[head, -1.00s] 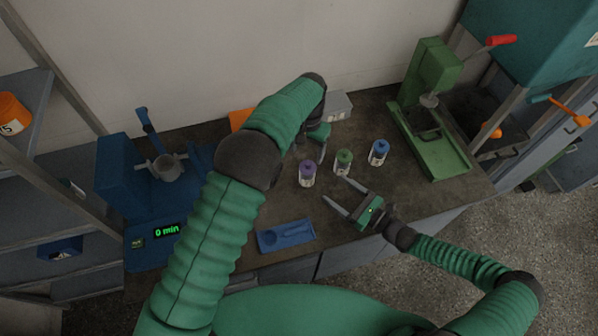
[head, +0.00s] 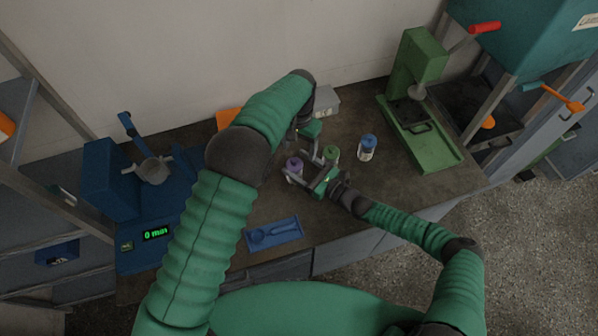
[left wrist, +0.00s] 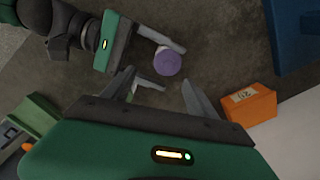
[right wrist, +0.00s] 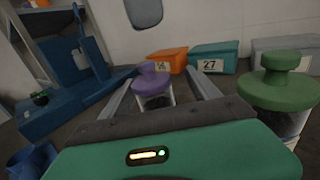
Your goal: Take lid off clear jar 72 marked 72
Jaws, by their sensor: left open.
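Three clear jars stand on the bench: one with a purple lid (head: 294,164), one with a green lid (head: 331,153) and one with a blue lid (head: 367,142). Their numbers are too small or hidden to read, so I cannot tell which is 72. My right gripper (head: 299,164) is open, its fingers on either side of the purple-lidded jar (right wrist: 154,88); a gap shows on both sides in the right wrist view. My left gripper (left wrist: 163,84) is open and empty, behind and above the jars; the purple lid (left wrist: 167,61) shows beyond its fingertips.
The green-lidded jar (right wrist: 283,90) stands close to my right gripper's right side. Behind are an orange box (right wrist: 168,60), a teal box marked 27 (right wrist: 212,57) and a grey box. A blue machine (head: 112,180) stands left, a blue tray (head: 273,234) in front, a green press (head: 420,130) right.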

